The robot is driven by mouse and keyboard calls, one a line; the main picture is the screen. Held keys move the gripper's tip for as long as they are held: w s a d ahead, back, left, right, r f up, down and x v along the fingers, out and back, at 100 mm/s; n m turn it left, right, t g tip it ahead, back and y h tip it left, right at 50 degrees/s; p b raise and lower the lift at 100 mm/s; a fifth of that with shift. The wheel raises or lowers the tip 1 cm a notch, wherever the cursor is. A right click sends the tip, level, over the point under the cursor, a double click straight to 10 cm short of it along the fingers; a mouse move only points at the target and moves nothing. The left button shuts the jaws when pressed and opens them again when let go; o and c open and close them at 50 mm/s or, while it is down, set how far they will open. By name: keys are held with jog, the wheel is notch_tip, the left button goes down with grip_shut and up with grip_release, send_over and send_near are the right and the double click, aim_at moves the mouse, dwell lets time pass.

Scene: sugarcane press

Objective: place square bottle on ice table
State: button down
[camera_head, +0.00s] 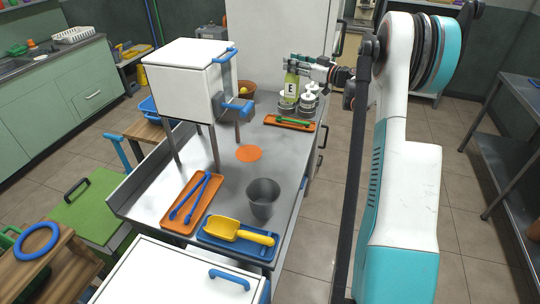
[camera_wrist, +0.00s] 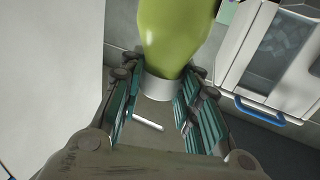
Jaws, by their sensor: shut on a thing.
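A square green bottle (camera_head: 291,88) with a pale label marked "E" is at the far right end of the steel table (camera_head: 221,170), which looks like the ice table. My gripper (camera_head: 300,63) is shut on the bottle near its top. In the wrist view the yellow-green bottle (camera_wrist: 177,32) narrows to a pale neck (camera_wrist: 159,86) between my gripper's fingers (camera_wrist: 157,100). The bottle stands roughly upright beside some white-topped jars (camera_head: 308,100). I cannot tell whether its base touches the surface. A flat orange disc (camera_head: 248,153) lies on the bare middle of the table.
An orange tray with green tongs (camera_head: 290,122) lies in front of the jars. A white press box (camera_head: 184,80) on legs stands at left. A metal cup (camera_head: 263,198), blue tray with yellow scoop (camera_head: 240,232) and orange tray with blue tongs (camera_head: 193,203) occupy the near end.

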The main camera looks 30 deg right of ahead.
notch_tip(320, 180, down, 20)
jog(key=b, duration=0.6)
jog(key=shift+r, duration=0.2)
jog(key=shift+s, duration=0.1)
jog(key=shift+f+b, duration=0.2)
jog(key=shift+b, duration=0.1)
jog(key=c, duration=1.2)
grip_release()
jog(key=shift+r, duration=0.1)
jog(key=p+v, duration=0.3)
jog(key=v, duration=0.9)
